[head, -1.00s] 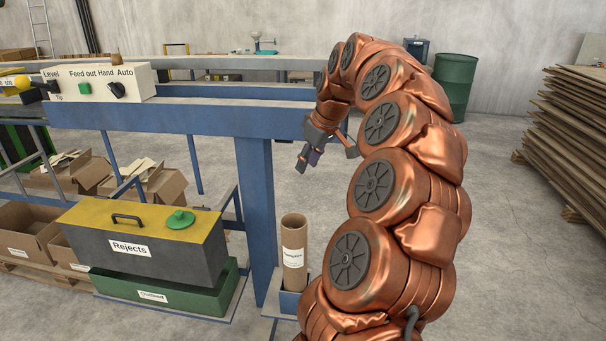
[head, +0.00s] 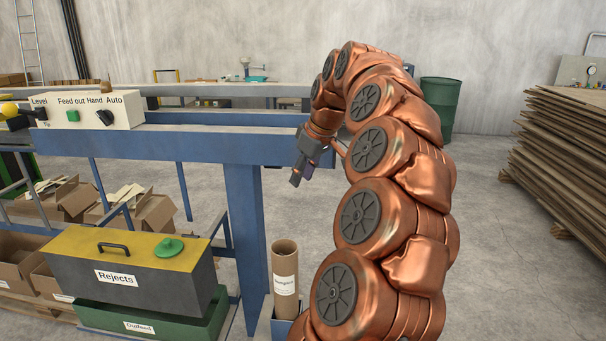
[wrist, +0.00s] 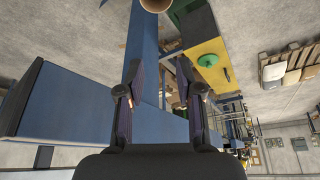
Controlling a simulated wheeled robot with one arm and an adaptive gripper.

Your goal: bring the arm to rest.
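My copper-coloured arm curves up and over in the head view, with my gripper (head: 305,166) hanging from its end beside the blue frame (head: 205,147). In the wrist view the two dark fingers of my gripper (wrist: 160,75) stand well apart with nothing between them. The blue beam and floor show beyond the fingers. The gripper appears empty and clear of the frame, though the exact gap is hard to tell.
A control panel (head: 85,110) sits on the frame at left. Below are the Rejects box (head: 150,279), a green Outfeed bin (head: 150,323) and a cardboard tube (head: 285,270). A green barrel (head: 440,105) and stacked boards (head: 565,150) stand right, with open floor between.

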